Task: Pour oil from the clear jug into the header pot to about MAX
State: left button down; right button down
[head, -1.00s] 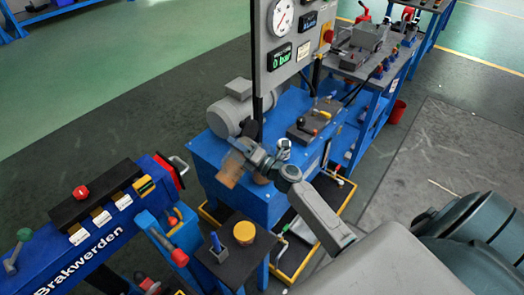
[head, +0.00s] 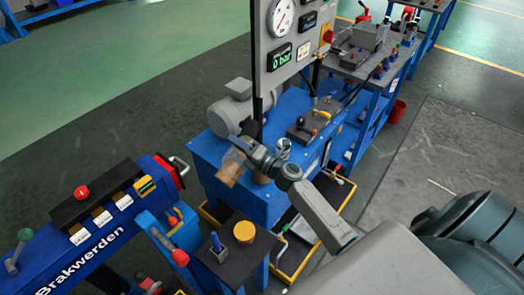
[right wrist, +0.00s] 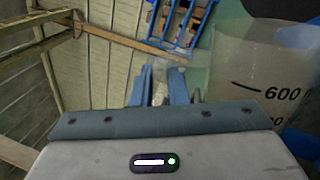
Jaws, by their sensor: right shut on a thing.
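The clear jug (head: 231,168), with amber-brown oil in its lower part, is above the left end of the blue bench and looks tilted. My right gripper (head: 247,146) is shut on the jug, beside its upper part. In the right wrist view, the two fingers (right wrist: 163,88) are close together, and the jug's clear wall (right wrist: 252,80) with a 600 mark shows large at the right. A small brown round thing (head: 262,178) shows just under the gripper; I cannot tell if it is the header pot. Its MAX mark is not visible. My left gripper is out of view.
The blue bench (head: 200,165) carries a grey motor (head: 232,108) and a gauge panel (head: 290,40) behind the gripper. A dark stand (head: 238,262) with a yellow cap (head: 244,232) is in front. A blue Brakwerden unit (head: 70,250) is at left.

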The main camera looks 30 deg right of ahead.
aim_at(232, 161)
jog(key=shift+d+r+m, duration=0.2)
jog(key=shift+r+m, duration=0.05)
jog(key=shift+m, duration=0.05)
dwell(0.5)
jog(key=shift+w+d+r+m+p, duration=0.15)
jog(key=shift+d+m+p, duration=0.05)
jog(key=shift+d, duration=0.15)
jog(key=shift+w+d+r+m+p, duration=0.1)
jog(key=shift+w+d+m+p, duration=0.1)
jog(key=shift+d, duration=0.1)
dwell(1.0)
